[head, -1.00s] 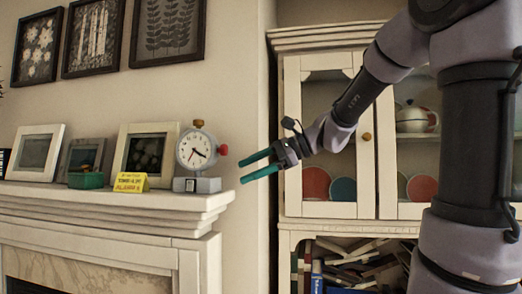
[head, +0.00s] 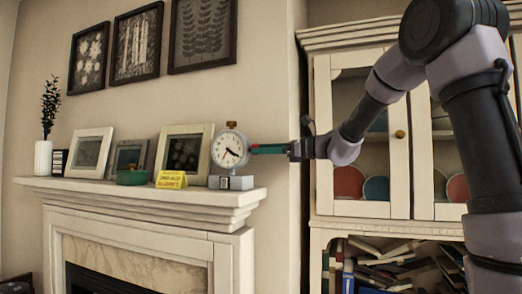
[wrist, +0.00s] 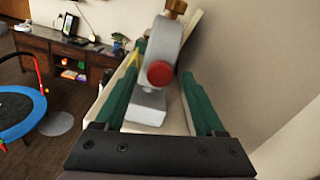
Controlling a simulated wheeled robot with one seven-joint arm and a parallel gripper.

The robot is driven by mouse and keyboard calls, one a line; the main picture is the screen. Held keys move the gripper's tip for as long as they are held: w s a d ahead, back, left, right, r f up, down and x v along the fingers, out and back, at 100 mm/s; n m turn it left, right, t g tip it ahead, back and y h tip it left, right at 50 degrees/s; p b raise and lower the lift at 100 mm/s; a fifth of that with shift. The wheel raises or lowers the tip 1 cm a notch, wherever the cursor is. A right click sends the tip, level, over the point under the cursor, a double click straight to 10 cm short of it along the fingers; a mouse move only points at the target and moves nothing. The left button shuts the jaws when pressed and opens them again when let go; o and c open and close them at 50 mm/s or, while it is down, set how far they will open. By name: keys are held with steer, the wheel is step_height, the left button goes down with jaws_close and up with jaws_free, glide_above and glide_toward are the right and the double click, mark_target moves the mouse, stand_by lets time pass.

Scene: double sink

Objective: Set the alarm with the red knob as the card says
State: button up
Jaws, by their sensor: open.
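The alarm clock (head: 229,150) stands on its grey base at the right end of the mantel, white dial facing the room, with a brass knob on top. Its red knob (wrist: 160,73) shows in the wrist view on the clock's near side, between my green fingers.
The white mantel (head: 130,195) also bears a green box (head: 131,177), picture frames (head: 184,151) and a vase (head: 43,158). The wall stands close behind the clock. A glass-door cabinet (head: 322,130) is to the right.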

steer(key=shift+w+a, duration=0.2)
steer(key=shift+a, duration=0.5)
jaws_close()
steer(key=shift+n, duration=2.8)
steer(key=shift+f, duration=0.1)
jaws_free()
